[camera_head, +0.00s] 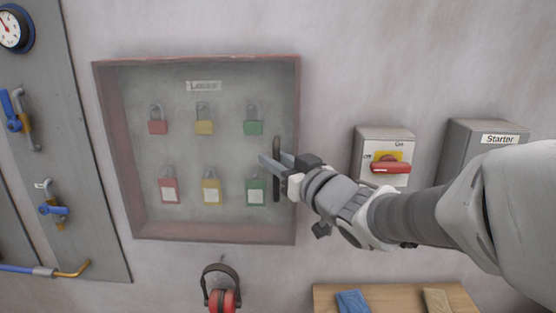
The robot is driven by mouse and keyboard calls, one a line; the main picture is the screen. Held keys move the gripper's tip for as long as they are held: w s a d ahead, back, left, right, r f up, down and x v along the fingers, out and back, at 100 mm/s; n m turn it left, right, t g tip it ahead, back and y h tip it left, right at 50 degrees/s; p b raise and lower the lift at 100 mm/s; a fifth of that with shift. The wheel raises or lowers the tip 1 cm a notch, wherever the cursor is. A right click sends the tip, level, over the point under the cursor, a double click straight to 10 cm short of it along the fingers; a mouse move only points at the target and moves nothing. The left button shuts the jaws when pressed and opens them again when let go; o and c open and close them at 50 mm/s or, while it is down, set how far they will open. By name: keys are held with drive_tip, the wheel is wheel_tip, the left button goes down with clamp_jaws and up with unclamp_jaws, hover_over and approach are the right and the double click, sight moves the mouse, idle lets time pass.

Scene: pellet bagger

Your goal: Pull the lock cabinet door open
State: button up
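The lock cabinet (198,237) is a wall box with a reddish frame and a clear, hazy door, and it looks closed. Behind the door hang several padlocks in red, yellow and green, under a "Locks" label (203,86). A dark vertical handle (277,150) sits near the door's right edge. My gripper (272,164) comes in from the right, its fingers at the handle's middle height and overlapping it in the picture. Whether the fingers touch or surround the handle, and how far apart they are, is unclear from this angle.
To the right are a switch box with a red rotary handle (390,168) and a grey Starter box (465,145). A wooden surface (395,287) lies below right. Red ear defenders (221,298) hang under the cabinet. A panel with a gauge (14,29) and blue-handled valves (52,210) stands left.

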clamp_jaws()
idle(1.3)
